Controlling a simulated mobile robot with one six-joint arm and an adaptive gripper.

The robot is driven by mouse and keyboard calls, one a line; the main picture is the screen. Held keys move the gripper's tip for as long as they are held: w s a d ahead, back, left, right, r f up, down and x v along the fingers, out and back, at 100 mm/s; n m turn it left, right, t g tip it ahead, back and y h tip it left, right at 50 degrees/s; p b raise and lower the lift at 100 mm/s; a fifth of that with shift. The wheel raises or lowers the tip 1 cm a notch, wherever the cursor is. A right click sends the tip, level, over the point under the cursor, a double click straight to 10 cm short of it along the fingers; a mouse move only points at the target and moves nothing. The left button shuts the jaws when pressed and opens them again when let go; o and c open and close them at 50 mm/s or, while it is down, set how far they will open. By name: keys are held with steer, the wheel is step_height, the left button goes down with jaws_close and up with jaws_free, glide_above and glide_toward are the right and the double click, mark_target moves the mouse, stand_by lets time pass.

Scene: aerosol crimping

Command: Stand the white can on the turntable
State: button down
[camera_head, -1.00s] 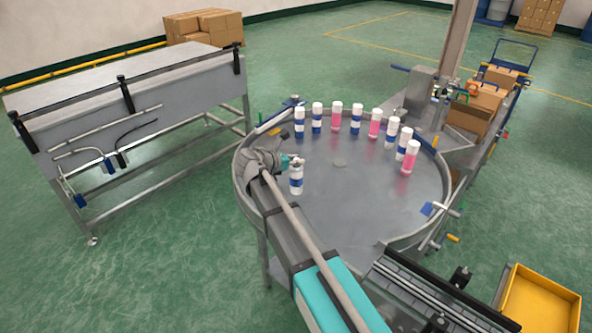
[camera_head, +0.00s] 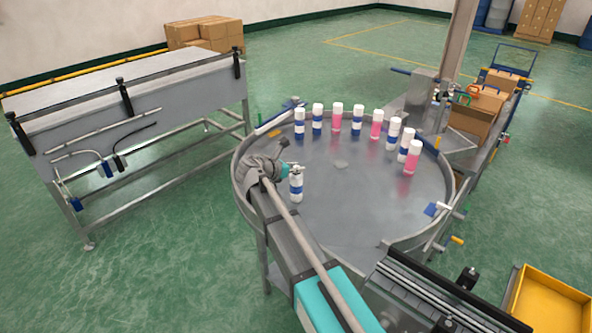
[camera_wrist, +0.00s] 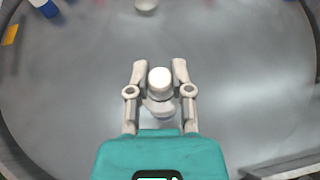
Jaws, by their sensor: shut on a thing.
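The white can with a blue band (camera_head: 296,188) is upright at the left part of the round grey turntable (camera_head: 350,215). My gripper (camera_head: 291,168) is at the can's upper part. In the wrist view my gripper (camera_wrist: 160,82) has a finger on each side of the can's white cap (camera_wrist: 159,79) and is shut on the can. The can appears low over the turntable surface; I cannot tell if its base touches it.
Several white-capped cans, some with blue bands and some pink (camera_head: 376,122), stand in an arc along the turntable's far side. A raised rim surrounds the turntable. A conveyor (camera_head: 440,290) adjoins its front right.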

steer(key=shift+f, duration=0.15)
steer(key=c, duration=0.5)
jaws_free()
steer(key=shift+c, duration=0.2)
steer(key=shift+s+a+r+p, duration=0.3)
steer(key=shift+s+r, duration=0.05)
steer(key=shift+r, duration=0.1)
steer(key=p+v, duration=0.4)
steer(key=v, duration=0.7)
steer(key=shift+f, duration=0.15)
